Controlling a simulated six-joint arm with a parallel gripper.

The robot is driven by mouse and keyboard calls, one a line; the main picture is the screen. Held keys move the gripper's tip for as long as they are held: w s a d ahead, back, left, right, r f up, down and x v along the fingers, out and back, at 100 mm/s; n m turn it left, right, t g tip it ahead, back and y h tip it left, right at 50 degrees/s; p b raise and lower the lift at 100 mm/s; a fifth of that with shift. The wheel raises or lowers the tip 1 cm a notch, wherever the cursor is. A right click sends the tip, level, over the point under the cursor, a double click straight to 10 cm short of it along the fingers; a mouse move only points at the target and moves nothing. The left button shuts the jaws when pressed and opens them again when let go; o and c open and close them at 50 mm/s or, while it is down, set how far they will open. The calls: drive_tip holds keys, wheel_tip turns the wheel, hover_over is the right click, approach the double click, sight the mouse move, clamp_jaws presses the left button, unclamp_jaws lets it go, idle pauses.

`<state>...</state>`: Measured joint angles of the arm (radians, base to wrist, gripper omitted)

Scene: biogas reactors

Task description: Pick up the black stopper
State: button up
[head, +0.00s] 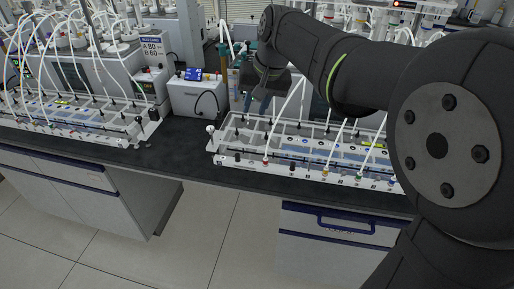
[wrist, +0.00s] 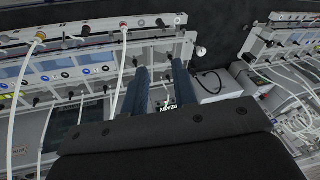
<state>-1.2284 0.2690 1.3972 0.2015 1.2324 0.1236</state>
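My gripper (wrist: 160,66) reaches over the rear of the right-hand reactor rack (head: 236,160). In the wrist view its two dark blue fingers stand apart with nothing visible between the tips. The head view shows the gripper (head: 262,96) above the rack's back left part, its fingertips unclear. Several small black stopper-like pieces sit along the rack. One black stopper (wrist: 170,56) shows close to the right fingertip and another (wrist: 138,62) close to the left one. Two more are on the far rail. I cannot tell which one the task means, or whether a finger touches any.
White tubes (wrist: 122,75) run up from the rack near the fingers. A white box (head: 198,98) stands behind, left of the gripper. Another tubed rack (head: 75,120) is at the left. Dark bench top (head: 180,155) is clear between the racks.

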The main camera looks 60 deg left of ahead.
sight(237, 154)
drive_tip(key=s+a+f+n+t+h, duration=0.1)
drive_tip(key=s+a+f+n+h, duration=0.25)
drive_tip(key=a+n, duration=0.6)
drive_tip(key=f, duration=0.6)
drive_tip(key=d+f+n, duration=0.1)
drive_tip(key=f, duration=0.4)
drive_tip(key=w+d+f+n, duration=0.1)
drive_tip(key=f, duration=0.5)
drive_tip(key=shift+w+d+f, duration=0.1)
drive_tip(key=shift+f, duration=0.2)
clamp_jaws()
